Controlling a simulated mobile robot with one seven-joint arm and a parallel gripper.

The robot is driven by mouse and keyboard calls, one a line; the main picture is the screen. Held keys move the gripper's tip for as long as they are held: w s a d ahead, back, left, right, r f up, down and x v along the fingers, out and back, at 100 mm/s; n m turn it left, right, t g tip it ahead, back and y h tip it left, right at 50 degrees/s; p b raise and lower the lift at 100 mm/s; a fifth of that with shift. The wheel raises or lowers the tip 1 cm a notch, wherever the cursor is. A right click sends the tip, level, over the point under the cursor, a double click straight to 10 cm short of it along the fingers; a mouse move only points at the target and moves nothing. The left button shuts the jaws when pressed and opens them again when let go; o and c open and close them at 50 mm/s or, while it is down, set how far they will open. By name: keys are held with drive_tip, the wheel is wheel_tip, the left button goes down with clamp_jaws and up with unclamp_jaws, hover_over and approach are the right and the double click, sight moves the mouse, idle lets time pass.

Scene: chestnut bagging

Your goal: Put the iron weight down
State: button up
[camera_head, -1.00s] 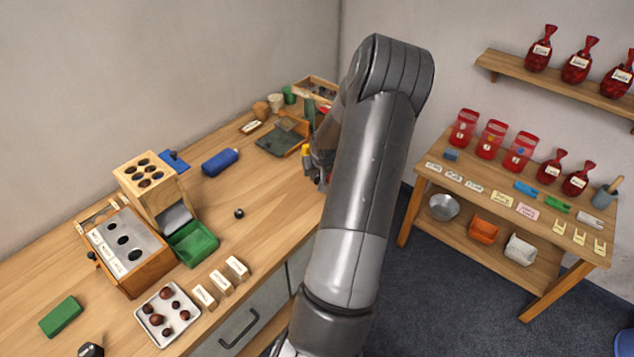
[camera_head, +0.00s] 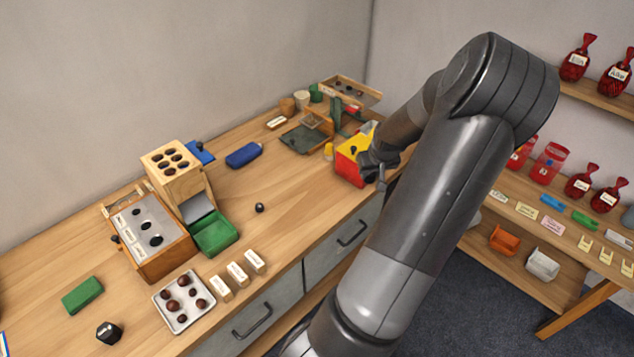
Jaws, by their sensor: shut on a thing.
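My gripper (camera_head: 371,168) is at the right front side of a red and yellow box (camera_head: 347,168), near the back right of the wooden counter. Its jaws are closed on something. I cannot make out the iron weight there, as the fingers and wrist hide most of what is held. A small dark spot shows on the box's top edge beside my gripper. I cannot tell whether my gripper touches the box.
A small black ball (camera_head: 259,208) lies mid-counter. A green tray (camera_head: 216,236), a wooden dispenser (camera_head: 160,250) and a white chestnut tray (camera_head: 168,311) stand left. Bare counter lies left of the box.

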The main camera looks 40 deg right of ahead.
drive_tip(key=w+a+f+n, duration=0.1)
drive_tip(key=w+a+f, duration=0.1)
drive_tip(key=w+a, duration=0.2)
drive_tip(key=w+a+f+n+y, duration=0.1)
drive_tip(key=w+a, duration=0.4)
drive_tip(key=w, duration=0.5)
drive_tip(key=w+a+f+n+t, duration=0.1)
drive_tip(key=w+a+f+n, duration=0.2)
drive_tip(key=w, duration=0.5)
drive_tip(key=shift+a+f+y, duration=0.25)
drive_tip(key=shift+a+y, duration=0.15)
drive_tip(key=shift+a, duration=0.3)
drive_tip(key=shift+w+a+f, duration=0.1)
drive_tip(key=shift+w+f, duration=0.05)
drive_tip(key=shift+f, duration=1.95)
drive_tip(key=shift+f, duration=0.1)
drive_tip(key=o, duration=1.1)
